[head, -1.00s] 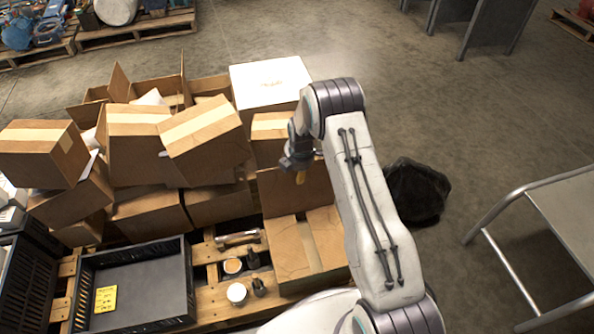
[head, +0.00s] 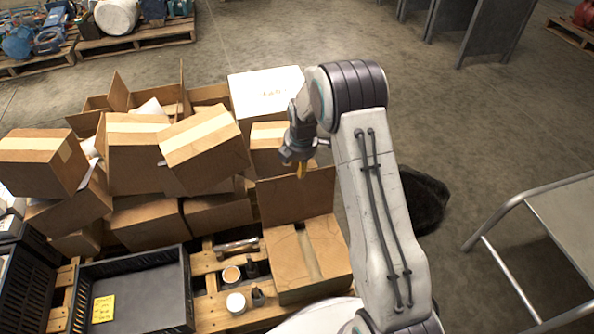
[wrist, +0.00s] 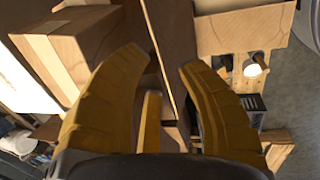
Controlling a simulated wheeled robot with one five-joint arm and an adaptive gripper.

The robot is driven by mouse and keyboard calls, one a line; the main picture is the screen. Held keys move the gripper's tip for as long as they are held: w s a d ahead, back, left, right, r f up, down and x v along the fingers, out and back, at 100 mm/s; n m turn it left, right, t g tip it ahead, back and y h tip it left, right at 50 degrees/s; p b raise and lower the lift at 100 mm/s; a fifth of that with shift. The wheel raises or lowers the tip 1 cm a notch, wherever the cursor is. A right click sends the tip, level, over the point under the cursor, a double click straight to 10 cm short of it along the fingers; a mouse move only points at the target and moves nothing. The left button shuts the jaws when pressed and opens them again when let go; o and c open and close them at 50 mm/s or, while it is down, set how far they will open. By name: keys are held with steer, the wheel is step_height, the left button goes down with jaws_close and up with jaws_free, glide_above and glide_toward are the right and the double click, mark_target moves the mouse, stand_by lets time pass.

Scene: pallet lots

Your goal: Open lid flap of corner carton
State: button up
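The corner carton (head: 292,268) sits at the near right of the pallet, in the head view. One lid flap (head: 285,200) stands up along its far side, and a slit runs across its top. My gripper (head: 301,170) hangs just above that raised flap's upper edge. In the wrist view my gripper (wrist: 168,68) has its two yellow fingers well apart. A thin cardboard edge (wrist: 158,45) runs between them in the picture. I cannot tell whether either finger touches it. My arm hides the carton's right side in part.
Stacked cartons (head: 205,150) crowd the left, with a white box (head: 262,95) behind. A black crate (head: 135,290) and small cups (head: 236,303) lie left of the carton. A dark bag (head: 425,200) and a metal-framed table (head: 560,210) stand right, with open floor between.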

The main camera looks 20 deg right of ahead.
steer(key=shift+v, duration=1)
steer(key=s+r+m+p, duration=0.3)
steer(key=s+r+p, duration=0.15)
steer(key=r, duration=0.55)
steer(key=s+r+m+p, duration=0.2)
steer(key=s+r+p, duration=0.25)
steer(key=r, duration=0.55)
steer(key=s+r+m+p, duration=0.3)
steer(key=s+r+p, duration=0.15)
steer(key=r, duration=0.55)
steer(key=s+r+m+p, duration=1)
steer(key=s+r+p, duration=0.4)
steer(key=s+r, duration=0.3)
steer(key=s, duration=0.3)
steer(key=shift+t, duration=0.4)
